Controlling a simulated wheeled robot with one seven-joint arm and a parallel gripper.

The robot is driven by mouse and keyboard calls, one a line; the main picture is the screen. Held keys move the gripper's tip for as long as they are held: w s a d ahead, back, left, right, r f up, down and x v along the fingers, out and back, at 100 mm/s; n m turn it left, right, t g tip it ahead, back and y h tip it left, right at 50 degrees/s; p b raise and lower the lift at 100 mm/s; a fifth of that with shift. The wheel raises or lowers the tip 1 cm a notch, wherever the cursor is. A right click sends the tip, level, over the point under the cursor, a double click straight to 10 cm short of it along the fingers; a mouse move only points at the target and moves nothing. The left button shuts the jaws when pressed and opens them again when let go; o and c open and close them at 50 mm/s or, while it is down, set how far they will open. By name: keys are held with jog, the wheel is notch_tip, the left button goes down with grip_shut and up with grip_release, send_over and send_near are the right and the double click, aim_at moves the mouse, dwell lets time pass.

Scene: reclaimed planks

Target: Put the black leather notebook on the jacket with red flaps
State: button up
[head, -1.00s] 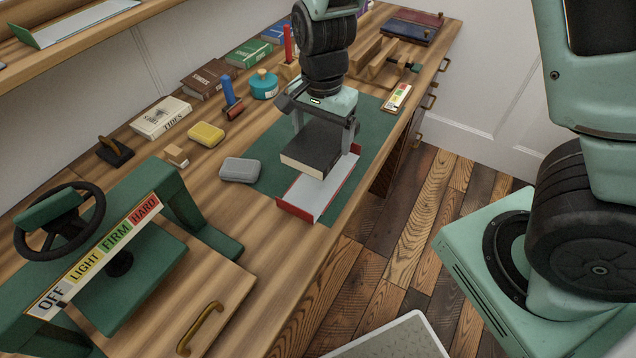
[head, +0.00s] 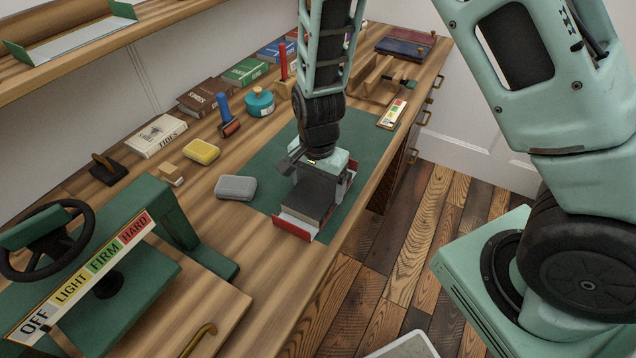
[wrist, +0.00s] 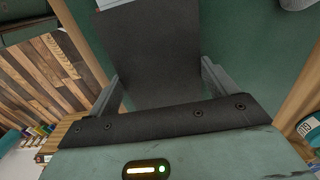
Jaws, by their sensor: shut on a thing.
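The black leather notebook (head: 314,196) is between the fingers of my gripper (head: 320,176), which is shut on it. It also fills the middle of the wrist view (wrist: 155,58), with a finger on each side. The jacket with red flaps (head: 294,229) lies on the green mat beneath it. One red flap shows in front of the notebook and the other at its right. The notebook is low over the jacket's white inside and covers most of it. I cannot tell whether the two touch.
The green mat (head: 268,172) lies under the jacket. A grey block (head: 236,187) and a yellow block (head: 202,151) lie to the left. A green press (head: 150,250) with a strength scale stands at the front left. Several books line the back. A green-flapped jacket (head: 70,35) is on the shelf.

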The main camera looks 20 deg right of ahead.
aim_at(318, 188)
jog(key=shift+f, duration=0.2)
jog(key=o, duration=1.1)
jog(key=shift+c, duration=0.2)
notch_tip(318, 188, up, 12)
jog(key=p, duration=0.2)
jog(key=s+a+r+n, duration=0.3)
jog(key=s+r+n, duration=0.1)
jog(key=s+n, duration=0.5)
jog(key=s+a+r+n, duration=0.3)
jog(key=s+r+n, duration=0.2)
jog(key=s+n, duration=0.4)
jog(key=shift+s+r+n+y, duration=0.25)
jog(key=shift+s+n+y, duration=0.05)
jog(key=shift+s, duration=0.7)
jog(key=shift+a, duration=0.1)
